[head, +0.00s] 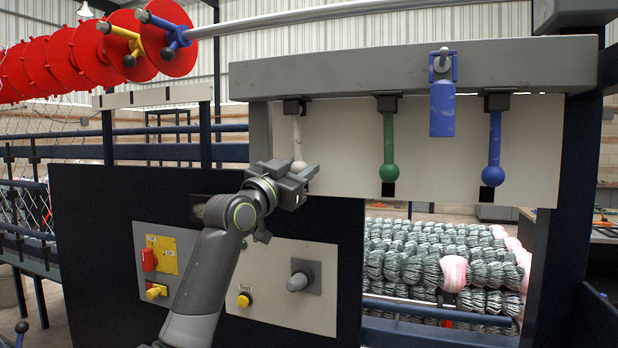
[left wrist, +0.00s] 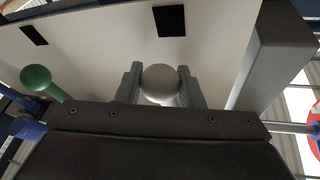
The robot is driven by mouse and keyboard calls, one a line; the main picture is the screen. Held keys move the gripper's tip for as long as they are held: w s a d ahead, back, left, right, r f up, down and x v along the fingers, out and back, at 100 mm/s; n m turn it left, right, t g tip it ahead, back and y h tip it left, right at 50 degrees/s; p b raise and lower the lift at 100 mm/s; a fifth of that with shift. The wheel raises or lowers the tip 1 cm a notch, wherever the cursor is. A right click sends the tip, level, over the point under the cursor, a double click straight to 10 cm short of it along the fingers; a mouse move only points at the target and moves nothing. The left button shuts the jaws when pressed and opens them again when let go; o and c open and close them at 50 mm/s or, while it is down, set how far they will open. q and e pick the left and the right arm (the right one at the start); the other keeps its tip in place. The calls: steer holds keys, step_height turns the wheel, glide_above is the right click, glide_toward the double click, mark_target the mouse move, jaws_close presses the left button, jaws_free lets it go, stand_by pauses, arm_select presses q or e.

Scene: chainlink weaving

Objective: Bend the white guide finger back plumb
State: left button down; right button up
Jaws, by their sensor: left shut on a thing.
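The white guide finger (head: 297,138) hangs from a black mount under the grey beam, at the left end of the pale panel. It has a ball at its lower end, and its rod looks close to vertical, with a slight lean I cannot measure. My left gripper (head: 304,172) is at that ball and shut on it. In the left wrist view the white ball (left wrist: 160,84) sits between the two jaws of the gripper (left wrist: 160,90). The ball's lower part is hidden by the gripper. My right gripper is in neither view.
A green finger (head: 388,140) and a blue finger (head: 494,140) hang to the right. A blue tag-like block (head: 442,108) hangs on the beam's front. Below are a panel with a grey knob (head: 298,281) and a yellow button (head: 244,300). Bundled wire coils (head: 440,262) lie behind.

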arm_select(q)
steer(key=shift+a+r, duration=0.1)
steer(key=shift+a, duration=0.2)
steer(key=c, duration=1.2)
jaws_free()
steer(key=shift+w, duration=0.1)
steer(key=shift+c, duration=0.2)
steer(key=shift+o, duration=1.1)
steer(key=shift+w+a, duration=0.1)
steer(key=shift+a, duration=0.2)
steer(key=shift+d, duration=0.15)
steer(key=shift+s+f, duration=0.25)
steer(key=shift+s, duration=0.1)
steer(key=b+v, duration=0.8)
steer(key=v, duration=0.9)
steer(key=shift+w+a, duration=0.15)
steer(key=shift+a, duration=0.05)
